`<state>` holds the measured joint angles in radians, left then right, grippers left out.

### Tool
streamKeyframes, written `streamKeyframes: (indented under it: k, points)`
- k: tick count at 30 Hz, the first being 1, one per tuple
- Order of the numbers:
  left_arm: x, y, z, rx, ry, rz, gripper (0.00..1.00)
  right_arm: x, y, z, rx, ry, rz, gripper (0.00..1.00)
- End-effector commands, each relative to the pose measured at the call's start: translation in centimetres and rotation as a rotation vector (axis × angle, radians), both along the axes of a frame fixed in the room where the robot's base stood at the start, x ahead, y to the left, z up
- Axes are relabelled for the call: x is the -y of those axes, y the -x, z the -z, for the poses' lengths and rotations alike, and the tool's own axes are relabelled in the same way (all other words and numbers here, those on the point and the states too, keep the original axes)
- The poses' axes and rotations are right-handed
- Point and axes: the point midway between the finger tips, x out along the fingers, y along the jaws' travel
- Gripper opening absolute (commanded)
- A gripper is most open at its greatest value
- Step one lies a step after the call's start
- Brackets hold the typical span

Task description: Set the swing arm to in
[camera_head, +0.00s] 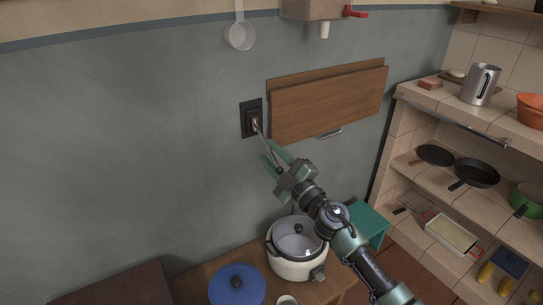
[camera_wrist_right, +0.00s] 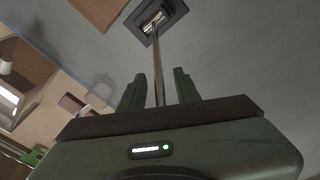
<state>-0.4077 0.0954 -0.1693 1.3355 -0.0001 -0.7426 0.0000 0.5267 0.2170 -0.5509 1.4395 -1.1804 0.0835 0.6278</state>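A dark square wall plate (camera_head: 243,121) is fixed to the grey wall, and it also shows at the top of the right wrist view (camera_wrist_right: 173,13). A thin rod, which looks like the swing arm (camera_head: 263,138), sticks out from it toward my right gripper (camera_head: 273,157). In the right wrist view the rod (camera_wrist_right: 156,58) runs down between the two green fingers (camera_wrist_right: 158,88). The fingers stand apart, with a gap showing on each side of the rod. The rod's near end is hidden by the gripper body. My left gripper is not in view.
A wooden wall panel (camera_head: 328,101) with a handle is just right of the plate. A ladle (camera_head: 239,36) hangs above. A rice cooker (camera_head: 296,262) and a blue lid (camera_head: 236,287) stand below. Tiled shelves (camera_head: 440,160) with pans are at right. The wall to the left is bare.

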Motion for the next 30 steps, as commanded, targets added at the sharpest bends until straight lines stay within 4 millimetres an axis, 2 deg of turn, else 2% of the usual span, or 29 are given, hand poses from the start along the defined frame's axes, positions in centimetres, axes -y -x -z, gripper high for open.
streamKeyframes:
  k: [5, 6, 9, 30]
  points:
    - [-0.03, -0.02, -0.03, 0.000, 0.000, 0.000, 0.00, -0.02, -0.01, -0.02, 0.000, 0.000, 0.000, 0.33]
    - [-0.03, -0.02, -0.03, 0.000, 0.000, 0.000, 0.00, -0.01, -0.01, -0.02, 0.000, 0.000, 0.000, 0.27]
    - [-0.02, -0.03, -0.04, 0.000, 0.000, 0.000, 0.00, -0.01, 0.00, -0.02, 0.000, 0.000, 0.000, 0.00]
    - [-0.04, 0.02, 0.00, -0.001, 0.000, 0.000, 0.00, 0.03, 0.01, 0.05, -0.001, 0.001, 0.000, 0.00]
